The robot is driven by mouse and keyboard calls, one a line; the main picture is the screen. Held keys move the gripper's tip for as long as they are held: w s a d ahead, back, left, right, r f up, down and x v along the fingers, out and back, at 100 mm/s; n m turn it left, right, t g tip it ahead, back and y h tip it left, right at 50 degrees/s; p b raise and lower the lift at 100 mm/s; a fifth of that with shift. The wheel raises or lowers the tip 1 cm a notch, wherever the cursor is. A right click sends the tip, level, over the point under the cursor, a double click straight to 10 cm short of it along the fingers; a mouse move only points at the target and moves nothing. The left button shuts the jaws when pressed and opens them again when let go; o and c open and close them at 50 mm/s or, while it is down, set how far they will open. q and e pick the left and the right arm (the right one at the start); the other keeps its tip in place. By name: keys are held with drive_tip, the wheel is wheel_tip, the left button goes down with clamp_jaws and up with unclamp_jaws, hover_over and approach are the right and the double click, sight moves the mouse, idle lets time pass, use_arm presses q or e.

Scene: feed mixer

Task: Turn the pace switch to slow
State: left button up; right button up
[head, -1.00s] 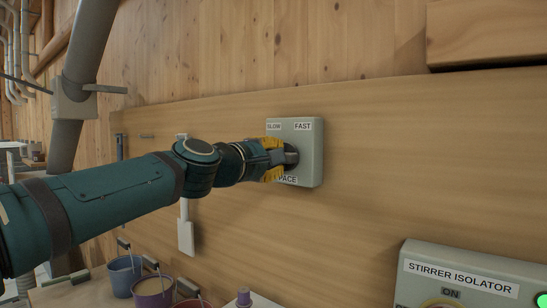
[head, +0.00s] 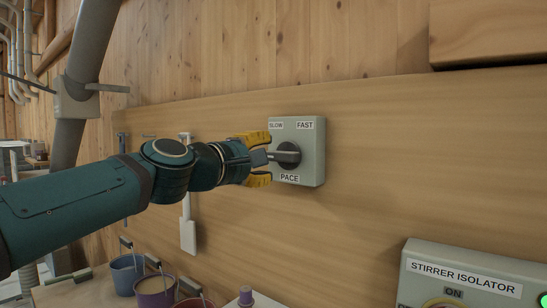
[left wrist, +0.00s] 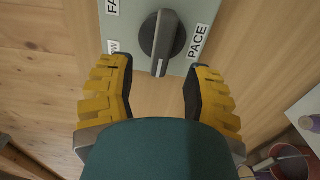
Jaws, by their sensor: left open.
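The pace switch is a grey box (head: 313,150) on the wooden board, with SLOW at upper left, FAST at upper right and PACE below. Its round dark knob has a grey bar handle (head: 288,156). The bar lies about level in the head view. In the left wrist view the handle (left wrist: 163,40) has a pale mark at its lower end, on the SLOW label's side. My left gripper (head: 266,158) is just left of the knob with its yellow fingers spread. In the left wrist view the gripper (left wrist: 161,72) is empty, its fingers apart from the handle. My right gripper is not in view.
A stirrer isolator box (head: 460,275) is at lower right. A blue bucket (head: 125,276) and a purple bucket (head: 154,292) stand below my arm. A grey pipe (head: 82,70) rises at left. The board right of the switch is clear.

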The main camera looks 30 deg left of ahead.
use_arm(q)
drive_tip(key=s, duration=0.7)
drive_tip(key=shift+s+a, duration=0.15)
drive_tip(key=shift+a, duration=0.15)
